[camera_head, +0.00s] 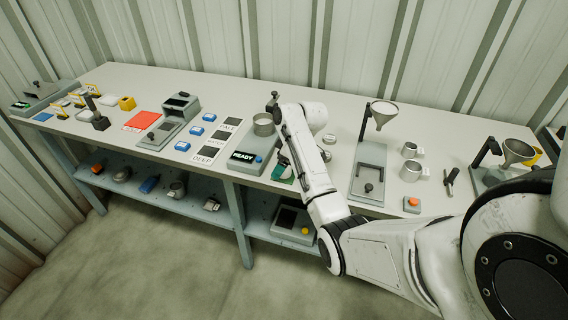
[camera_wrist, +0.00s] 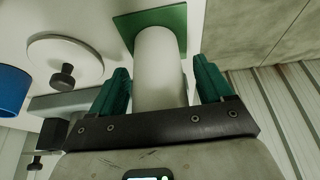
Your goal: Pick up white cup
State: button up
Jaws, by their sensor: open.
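The white cup (camera_wrist: 158,70) is a plain pale cylinder in the wrist view, with a green square pad (camera_wrist: 177,18) at its far end. My gripper (camera_wrist: 162,78) is open, with one green finger on each side of the cup and a visible gap at both sides. The cup's near end is hidden by the dark gripper bar. In the head view my gripper (camera_head: 283,168) is low over the bench, right of the device reading READY (camera_head: 245,157). My arm hides the cup there.
A white round lid with a black knob (camera_wrist: 65,62) and a blue object (camera_wrist: 12,90) are left of the gripper in the wrist view.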

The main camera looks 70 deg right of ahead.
jog(key=c, duration=1.1)
jog(key=shift+r, duration=0.2)
